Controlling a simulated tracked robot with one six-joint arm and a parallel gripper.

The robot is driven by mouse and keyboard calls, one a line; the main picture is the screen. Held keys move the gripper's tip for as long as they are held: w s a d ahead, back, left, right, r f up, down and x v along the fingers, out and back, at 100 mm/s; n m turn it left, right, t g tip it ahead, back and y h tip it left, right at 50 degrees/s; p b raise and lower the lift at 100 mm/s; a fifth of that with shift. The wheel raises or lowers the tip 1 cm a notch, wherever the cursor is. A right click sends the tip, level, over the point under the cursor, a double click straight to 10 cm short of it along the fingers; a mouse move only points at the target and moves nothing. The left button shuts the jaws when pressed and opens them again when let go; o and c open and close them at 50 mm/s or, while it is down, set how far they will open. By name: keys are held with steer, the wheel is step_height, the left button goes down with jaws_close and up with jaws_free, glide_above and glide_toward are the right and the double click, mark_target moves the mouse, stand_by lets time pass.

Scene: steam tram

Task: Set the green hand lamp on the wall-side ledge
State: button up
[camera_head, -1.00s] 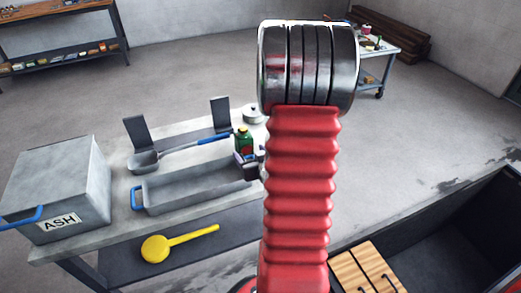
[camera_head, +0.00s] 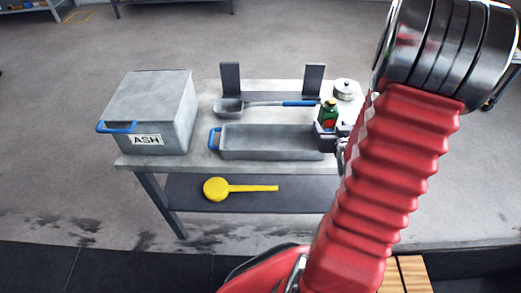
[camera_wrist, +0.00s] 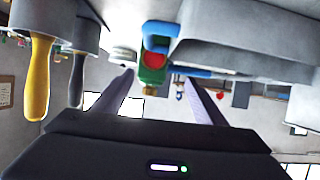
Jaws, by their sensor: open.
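The green hand lamp (camera_head: 328,113) stands upright at the right end of the grey metal tray on the workbench, and has a red spot on its side. In the wrist view the lamp (camera_wrist: 152,70) appears upside down, between and just beyond my fingertips. My gripper (camera_head: 332,132) is in front of the lamp, with its fingers apart; it also shows in the wrist view (camera_wrist: 158,80). The fingers do not visibly press on the lamp. My red arm hides part of the bench's right end. I cannot tell which surface is the wall-side ledge.
The workbench (camera_head: 205,160) holds a grey ASH box (camera_head: 150,110), the tray (camera_head: 265,147), a blue-handled scoop (camera_head: 230,106) and a small lidded pot (camera_head: 345,88). Two dark upright plates (camera_head: 230,78) stand at its back. A yellow ladle (camera_head: 216,189) lies on the lower shelf.

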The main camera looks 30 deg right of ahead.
steer(key=w+a+r+n+g+y, duration=0.1)
steer(key=a+r+g, duration=0.1)
steer(key=a+r, duration=0.55)
steer(key=w+a+r+n+g+y, duration=0.15)
steer(key=a+r, duration=0.25)
steer(key=a, duration=0.6)
steer(key=s+a+r+n+g+y, duration=0.1)
steer(key=s+a+r+y, duration=0.1)
steer(key=s+a, duration=0.5)
steer(key=s+a+r+n+g+y, duration=0.1)
steer(key=s+a+r+n+y, duration=0.1)
steer(key=s+a+r, duration=0.2)
steer(key=s+a, duration=0.3)
steer(key=a, duration=0.4)
steer(key=shift+a+r, duration=0.15)
steer(key=shift+a, duration=0.1)
steer(key=shift+o, duration=0.5)
steer(key=shift+g, duration=0.25)
